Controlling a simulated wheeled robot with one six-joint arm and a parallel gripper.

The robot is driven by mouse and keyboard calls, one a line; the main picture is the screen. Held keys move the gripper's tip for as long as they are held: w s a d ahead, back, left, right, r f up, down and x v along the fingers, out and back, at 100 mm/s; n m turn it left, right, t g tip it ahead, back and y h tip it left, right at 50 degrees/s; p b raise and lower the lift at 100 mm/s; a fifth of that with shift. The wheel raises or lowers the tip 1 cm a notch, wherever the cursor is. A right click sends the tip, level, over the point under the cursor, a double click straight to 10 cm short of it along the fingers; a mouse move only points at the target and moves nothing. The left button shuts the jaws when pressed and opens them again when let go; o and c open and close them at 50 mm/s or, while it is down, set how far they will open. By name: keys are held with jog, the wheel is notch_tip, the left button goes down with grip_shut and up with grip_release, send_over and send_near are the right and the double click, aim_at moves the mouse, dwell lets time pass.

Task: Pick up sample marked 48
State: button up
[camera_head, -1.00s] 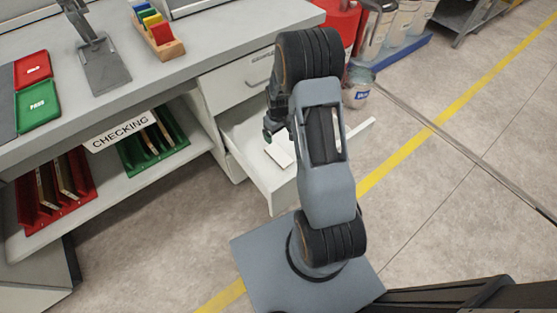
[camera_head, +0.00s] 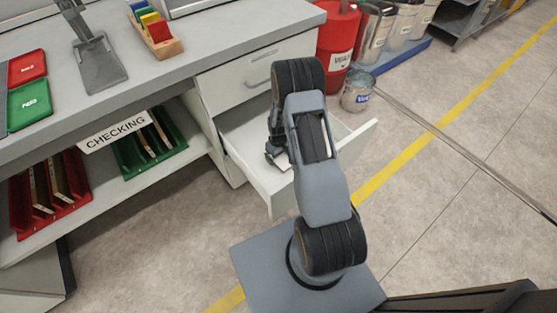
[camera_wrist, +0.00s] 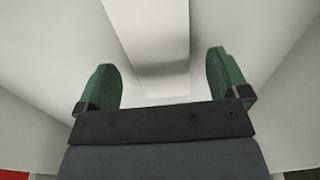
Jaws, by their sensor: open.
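An open white drawer (camera_head: 262,202) juts out below the bench top. A pale flat piece lies inside it, partly hidden by my arm; I cannot read any mark on it. My gripper (camera_head: 277,157) hangs in the drawer area in the head view. In the wrist view my gripper (camera_wrist: 163,80) is open, its green pads wide apart. A pale block-like piece (camera_wrist: 150,45) extends between and beyond the pads, without visible contact. No number 48 is legible.
A red rack (camera_head: 48,200) and a green rack (camera_head: 150,148) with upright panels sit on the shelf by the CHECKING label (camera_head: 114,131). Red and green trays lie on the bench (camera_head: 150,75). A red bin (camera_head: 338,35) and a small can (camera_head: 357,93) stand behind the drawer.

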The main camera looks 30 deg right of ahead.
jog(key=shift+f, duration=0.85)
jog(key=c, duration=1)
